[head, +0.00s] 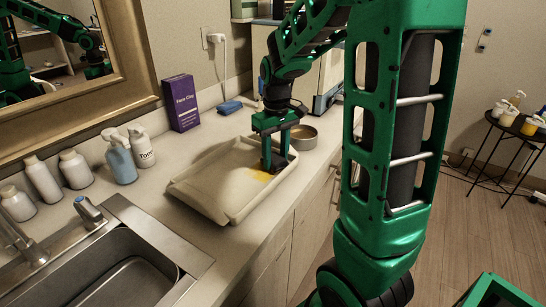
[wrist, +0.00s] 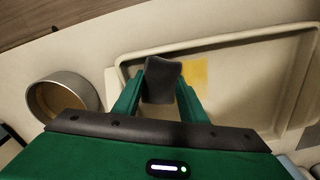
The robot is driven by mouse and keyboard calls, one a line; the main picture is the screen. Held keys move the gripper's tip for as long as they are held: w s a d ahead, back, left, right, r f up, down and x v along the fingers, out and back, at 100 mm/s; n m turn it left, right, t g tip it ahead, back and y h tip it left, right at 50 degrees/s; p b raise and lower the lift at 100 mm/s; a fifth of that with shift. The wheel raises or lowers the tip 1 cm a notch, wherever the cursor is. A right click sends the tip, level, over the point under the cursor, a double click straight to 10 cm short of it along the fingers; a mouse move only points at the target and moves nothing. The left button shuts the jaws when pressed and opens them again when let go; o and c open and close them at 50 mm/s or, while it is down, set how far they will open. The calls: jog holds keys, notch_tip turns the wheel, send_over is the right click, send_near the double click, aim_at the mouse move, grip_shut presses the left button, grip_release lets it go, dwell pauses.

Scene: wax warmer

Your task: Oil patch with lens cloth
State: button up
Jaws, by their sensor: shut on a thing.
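My gripper (head: 275,162) reaches down over the near right end of a cream tray (head: 205,183) on the counter. In the wrist view my gripper (wrist: 160,90) is shut on a dark grey folded cloth (wrist: 162,78), which sits between the two green fingers. A yellow-orange oil patch (wrist: 194,74) lies on the tray floor right beside the cloth. The patch (head: 262,176) also shows in the head view at the fingers, partly hidden by them. I cannot tell whether the cloth touches the tray floor.
A round metal pot (head: 304,137) stands on the counter close to the tray's right end. A blue folded cloth (head: 230,107), a purple box (head: 181,103) and several bottles (head: 121,158) stand along the wall. A sink (head: 115,265) is at the front left.

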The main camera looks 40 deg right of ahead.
jog(key=shift+w, duration=0.1)
jog(key=shift+w+a, duration=0.45)
jog(key=shift+w, duration=0.65)
jog(key=shift+w+a, duration=0.45)
jog(key=shift+w, duration=0.6)
jog(key=shift+w+a, duration=0.45)
jog(key=shift+w, duration=0.65)
jog(key=shift+s+d, duration=0.45)
jog(key=shift+s, duration=0.7)
jog(key=shift+s+d, duration=0.45)
jog(key=shift+s, duration=0.65)
jog(key=shift+s+d, duration=0.45)
jog(key=shift+s, duration=0.7)
jog(key=shift+s+a, duration=0.2)
jog(key=shift+a, duration=1.55)
jog(key=shift+s+a, duration=0.2)
jog(key=shift+a, duration=1.5)
jog(key=shift+w+a, duration=0.35)
jog(key=shift+w, duration=0.5)
jog(key=shift+w+a, duration=0.3)
jog(key=shift+w, duration=0.55)
jog(key=shift+w+a, duration=0.35)
jog(key=shift+w, duration=0.5)
